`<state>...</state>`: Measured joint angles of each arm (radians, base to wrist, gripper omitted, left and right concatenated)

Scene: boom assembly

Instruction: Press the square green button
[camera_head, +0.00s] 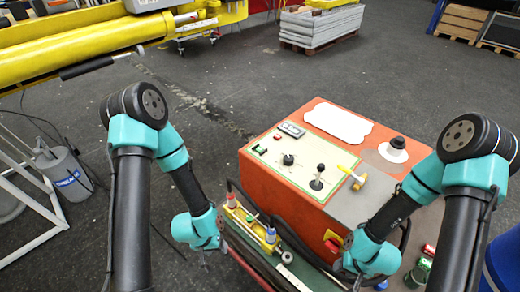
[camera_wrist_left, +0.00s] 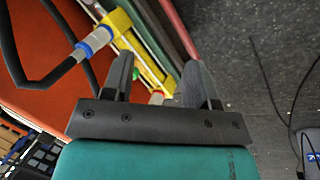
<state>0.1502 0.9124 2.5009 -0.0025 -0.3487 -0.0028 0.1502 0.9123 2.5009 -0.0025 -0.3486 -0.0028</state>
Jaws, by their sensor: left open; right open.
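The orange console (camera_head: 310,228) stands at centre right in the head view. A pale control panel with a green border lies on its top. A small green button (camera_head: 260,149) sits near the panel's left edge, close to a red button (camera_head: 277,137). My left gripper (camera_wrist_left: 158,75) is open and empty in the left wrist view, over the yellow fixture (camera_wrist_left: 130,40) beside the console. It is low and left of the console, well apart from the green button. My right gripper is low at the console's front right, and its fingers are hardly visible in the head view.
The panel also bears a black knob (camera_head: 288,159) and a black joystick (camera_head: 318,178). A yellow-handled lever (camera_head: 355,179) and a black mushroom knob (camera_head: 397,143) stand to the right. Yellow beams (camera_head: 85,45) cross the upper left. Grey floor lies left of the console.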

